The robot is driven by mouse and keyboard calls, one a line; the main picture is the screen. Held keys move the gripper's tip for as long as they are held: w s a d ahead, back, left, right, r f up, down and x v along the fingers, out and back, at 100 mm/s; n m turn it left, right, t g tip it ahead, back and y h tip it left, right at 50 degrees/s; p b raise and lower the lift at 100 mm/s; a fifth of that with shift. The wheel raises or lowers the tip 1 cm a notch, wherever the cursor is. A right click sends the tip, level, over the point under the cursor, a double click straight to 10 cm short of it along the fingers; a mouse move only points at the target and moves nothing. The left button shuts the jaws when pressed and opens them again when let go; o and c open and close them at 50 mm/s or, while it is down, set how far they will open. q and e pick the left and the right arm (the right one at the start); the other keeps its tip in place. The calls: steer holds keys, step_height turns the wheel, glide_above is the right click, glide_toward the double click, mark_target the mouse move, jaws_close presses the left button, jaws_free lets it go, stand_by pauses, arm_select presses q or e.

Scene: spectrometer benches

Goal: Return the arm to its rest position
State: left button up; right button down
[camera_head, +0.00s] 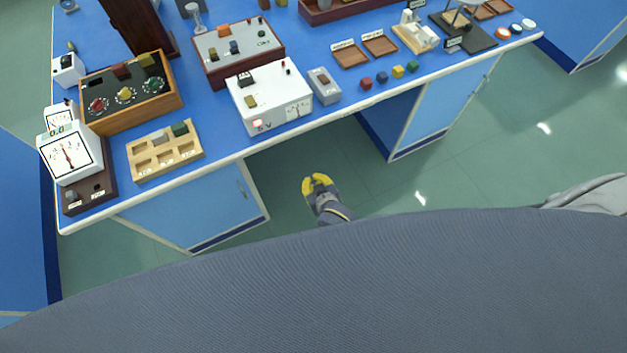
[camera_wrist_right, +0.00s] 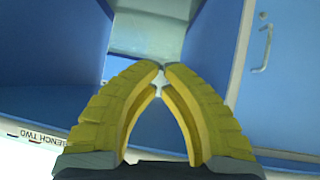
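My right gripper (camera_head: 317,181) has yellow fingers and hangs over the green floor in front of the bench, below its front edge in the head view. It is apart from everything on the bench. In the right wrist view the two yellow fingers (camera_wrist_right: 161,67) lean together with their tips all but meeting, and nothing is held between them. My left gripper is not in view. My own grey body fills the bottom of the head view.
The blue bench (camera_head: 225,165) holds a white meter box (camera_head: 268,98), a wooden block rack (camera_head: 164,155), a dial box (camera_head: 130,92), wooden trays (camera_head: 350,56) and small coloured cubes (camera_head: 398,72). Blue cabinets (camera_head: 195,210) stand below. Open floor (camera_head: 480,150) lies to the right.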

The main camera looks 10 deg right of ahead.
steer(key=s+d+f+n+g, duration=0.1)
steer(key=s+f+g, duration=0.1)
steer(key=s+f, duration=0.7)
steer(key=s+d+f+g, duration=0.15)
steer(key=s+f, duration=0.45)
steer(key=f, duration=0.7)
steer(key=s+d+f+g, duration=0.2)
steer(key=s+d+f, duration=0.2)
steer(key=s, duration=0.5)
steer(key=s+d+f+g, duration=0.2)
steer(key=s+d+f, duration=0.2)
steer(key=s, duration=0.4)
steer(key=s+d+f+g+h, duration=0.1)
steer(key=s+d+f, duration=0.3)
steer(key=s, duration=0.5)
steer(key=shift+s+f+g, duration=0.3)
steer(key=shift+f+g, duration=0.15)
steer(key=shift+f, duration=0.1)
